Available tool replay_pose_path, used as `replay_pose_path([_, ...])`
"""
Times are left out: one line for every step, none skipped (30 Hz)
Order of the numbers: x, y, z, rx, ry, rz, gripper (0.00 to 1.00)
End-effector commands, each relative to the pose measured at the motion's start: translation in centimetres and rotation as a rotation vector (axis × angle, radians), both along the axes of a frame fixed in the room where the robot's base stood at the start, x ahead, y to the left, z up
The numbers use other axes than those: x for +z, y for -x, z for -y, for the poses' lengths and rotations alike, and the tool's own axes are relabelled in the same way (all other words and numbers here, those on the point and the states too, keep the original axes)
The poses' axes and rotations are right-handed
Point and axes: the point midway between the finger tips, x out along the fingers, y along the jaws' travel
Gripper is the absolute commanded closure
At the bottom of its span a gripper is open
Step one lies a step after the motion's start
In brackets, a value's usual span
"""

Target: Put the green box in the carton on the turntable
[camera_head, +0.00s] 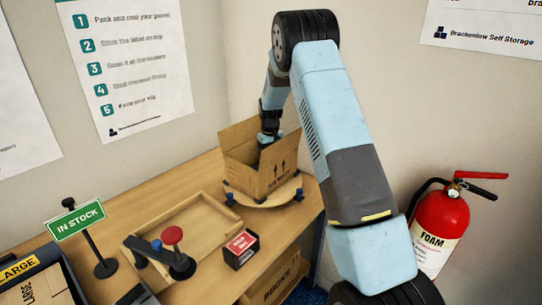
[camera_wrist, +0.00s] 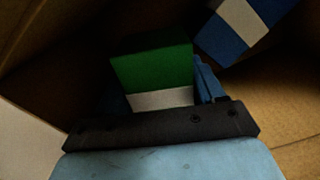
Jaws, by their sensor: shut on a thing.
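The open carton (camera_head: 259,176) stands on the round wooden turntable (camera_head: 258,203) at the back right of the bench. My gripper (camera_head: 268,138) reaches down into the carton's open top, and its fingers are hidden by the carton walls in the head view. In the wrist view my gripper (camera_wrist: 158,98) is shut on the green box (camera_wrist: 152,68), which has a white lower band. Cardboard walls surround it there. Whether the green box touches the carton floor cannot be told.
A blue and white box (camera_wrist: 238,22) lies beside the green box inside the carton. On the bench are a wooden tray (camera_head: 196,222), a red-knobbed device (camera_head: 173,237), a small dark red-topped box (camera_head: 241,247) and an "IN STOCK" sign (camera_head: 76,221). A fire extinguisher (camera_head: 440,221) hangs right.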

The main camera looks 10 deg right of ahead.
Motion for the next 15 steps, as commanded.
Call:
replay_pose_path([-0.13,0.0,0.01,0.0,0.0,0.0,0.65])
replay_pose_path([-0.19,0.0,0.01,0.0,0.0,0.0,0.65])
replay_pose_path([-0.22,0.0,0.02,0.0,0.0,0.0,0.65])
replay_pose_path([-0.21,-0.01,0.02,0.0,0.0,0.0,0.65])
replay_pose_path([-0.21,-0.01,0.02,0.0,0.0,0.0,0.65])
replay_pose_path([-0.22,0.0,0.01,0.0,0.0,0.0,0.29])
replay_pose_path([-0.22,0.0,0.01,0.0,0.0,0.0,0.26])
replay_pose_path([-0.22,0.0,0.01,0.0,0.0,0.0,0.23])
replay_pose_path([-0.22,0.01,0.01,0.0,0.0,0.0,0.2])
replay_pose_path([-0.22,0.01,0.01,0.0,0.0,0.0,0.17])
replay_pose_path([-0.22,0.01,0.01,0.0,0.0,0.0,0.14])
replay_pose_path([-0.22,0.01,0.01,0.0,0.0,0.0,0.1])
replay_pose_path([-0.22,0.01,0.01,0.0,0.0,0.0,0.07])
replay_pose_path([-0.22,0.01,0.01,0.0,0.0,0.0,0.06])
replay_pose_path([-0.22,0.01,0.01,0.0,0.0,0.0,0.06])
